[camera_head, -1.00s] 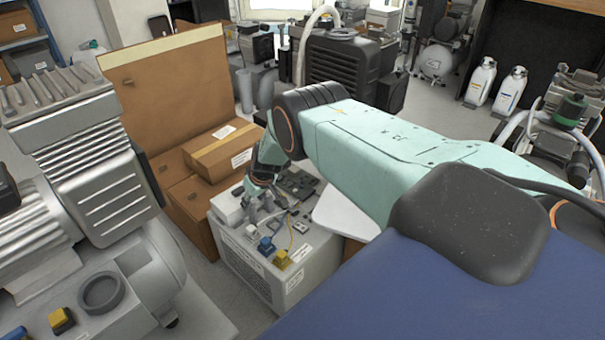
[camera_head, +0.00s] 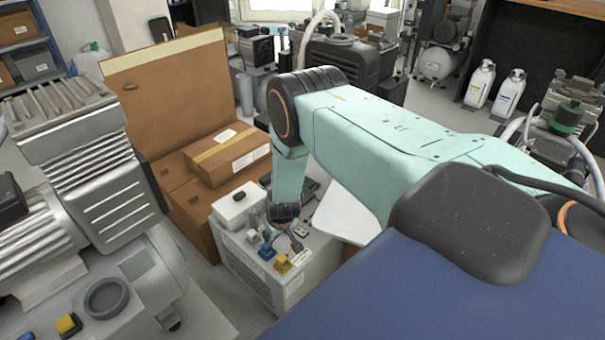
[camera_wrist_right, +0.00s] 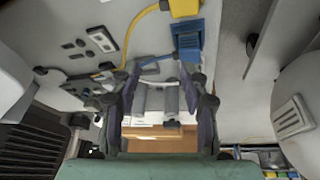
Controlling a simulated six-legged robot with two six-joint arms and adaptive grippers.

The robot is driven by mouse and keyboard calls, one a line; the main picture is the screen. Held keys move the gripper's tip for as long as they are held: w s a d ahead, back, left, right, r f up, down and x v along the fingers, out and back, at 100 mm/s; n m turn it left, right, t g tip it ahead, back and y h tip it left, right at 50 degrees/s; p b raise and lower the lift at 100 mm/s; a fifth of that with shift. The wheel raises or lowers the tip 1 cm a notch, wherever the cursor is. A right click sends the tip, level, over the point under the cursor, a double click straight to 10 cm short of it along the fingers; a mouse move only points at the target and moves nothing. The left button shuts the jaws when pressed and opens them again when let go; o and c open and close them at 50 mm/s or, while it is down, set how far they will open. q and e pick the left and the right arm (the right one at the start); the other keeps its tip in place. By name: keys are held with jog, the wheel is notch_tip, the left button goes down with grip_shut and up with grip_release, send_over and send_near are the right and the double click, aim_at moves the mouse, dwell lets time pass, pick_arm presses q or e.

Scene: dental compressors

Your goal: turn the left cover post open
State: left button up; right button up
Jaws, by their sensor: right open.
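Two short grey posts (camera_wrist_right: 170,100) show in the right wrist view, side by side and joined by a pale bar. I take them to be the cover posts; I cannot tell which is the left one. My right gripper (camera_wrist_right: 158,72) is open, with one dark finger on each side of the posts in the picture. I cannot tell whether it touches them. In the head view my right arm reaches down to the top of the grey unit (camera_head: 240,264), and my forearm and wrist hide part of that top. My left gripper is not in view.
A blue connector (camera_head: 266,252) and a yellow connector (camera_head: 282,263) sit close by on the unit's front edge. A white box (camera_head: 237,203) is behind them. Cardboard boxes (camera_head: 228,157) stand behind the unit. A large silver compressor (camera_head: 95,190) stands at left.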

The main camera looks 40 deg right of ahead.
jog(key=s+a+r+g+p, duration=0.1)
jog(key=s+a, duration=0.3)
jog(key=s, duration=0.5)
jog(key=s+a+r+p, duration=0.2)
jog(key=s+a, duration=0.2)
jog(key=s, duration=0.6)
jog(key=shift+s+r+g, duration=0.3)
jog(key=shift+g, duration=0.1)
jog(key=s+a+r+g+p, duration=0.1)
jog(key=s+a+r, duration=0.1)
jog(key=s+r, duration=0.3)
jog(key=s+a+r+n+g+y+p, duration=0.1)
jog(key=s+a+r+p, duration=0.1)
jog(key=s+r, duration=0.4)
jog(key=s+a, duration=0.1)
jog(key=s, duration=0.3)
jog(key=shift+s+a+n, duration=0.2)
jog(key=shift+s+n, duration=0.1)
